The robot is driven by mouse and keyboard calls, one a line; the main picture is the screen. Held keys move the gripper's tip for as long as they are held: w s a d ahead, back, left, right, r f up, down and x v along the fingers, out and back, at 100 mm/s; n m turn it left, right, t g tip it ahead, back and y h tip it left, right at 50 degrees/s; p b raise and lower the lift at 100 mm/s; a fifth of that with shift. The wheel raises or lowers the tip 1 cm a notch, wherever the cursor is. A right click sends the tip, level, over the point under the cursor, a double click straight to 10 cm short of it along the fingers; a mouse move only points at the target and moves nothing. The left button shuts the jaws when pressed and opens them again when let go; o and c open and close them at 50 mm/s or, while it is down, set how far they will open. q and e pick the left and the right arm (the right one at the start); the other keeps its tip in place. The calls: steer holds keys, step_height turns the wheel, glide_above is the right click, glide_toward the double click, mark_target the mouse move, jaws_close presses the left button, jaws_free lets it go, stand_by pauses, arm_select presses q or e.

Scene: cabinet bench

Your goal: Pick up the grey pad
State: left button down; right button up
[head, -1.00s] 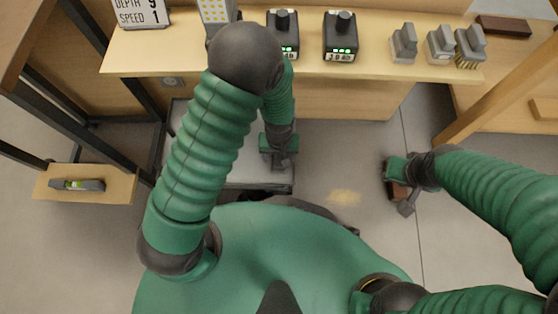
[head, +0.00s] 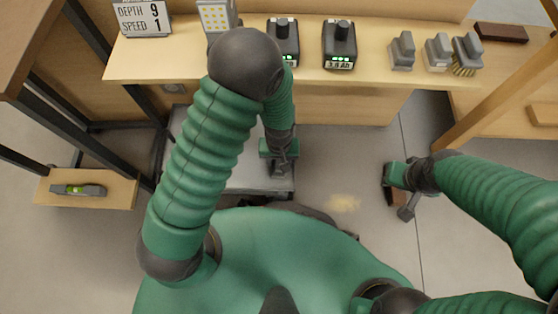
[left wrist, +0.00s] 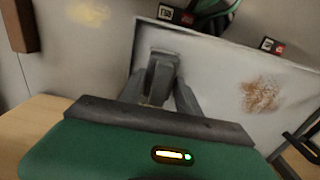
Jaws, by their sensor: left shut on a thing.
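Three small grey-topped pieces stand at the shelf's right end. The leftmost is all grey (head: 402,52) and looks like the grey pad. Beside it are one with a pale base (head: 438,53) and one with bristles (head: 467,54). My left gripper (head: 283,168) hangs over the grey platform, below and left of these pieces. In the left wrist view its fingers are shut on a grey piece (left wrist: 162,72), its lower part hidden. I cannot tell exactly what that piece is. My right gripper (head: 400,203) is over the floor at right; its jaws are unclear.
The grey platform (head: 262,180) shows a rusty patch in the left wrist view (left wrist: 260,95). The wooden shelf (head: 185,65) also holds two black battery units (head: 340,45), a yellow-dotted panel (head: 215,16) and a sign (head: 143,18). A level (head: 78,189) lies at left.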

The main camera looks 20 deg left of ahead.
arm_select(q)
step_height(320, 180, up, 3)
steer(key=shift+r+p, duration=0.15)
steer(key=shift+p, duration=0.95)
steer(key=s+a+r+p, duration=0.1)
steer(key=s+p, duration=0.7)
steer(key=s, duration=0.8)
steer(key=shift+a+p, duration=0.25)
steer(key=shift+p, duration=0.05)
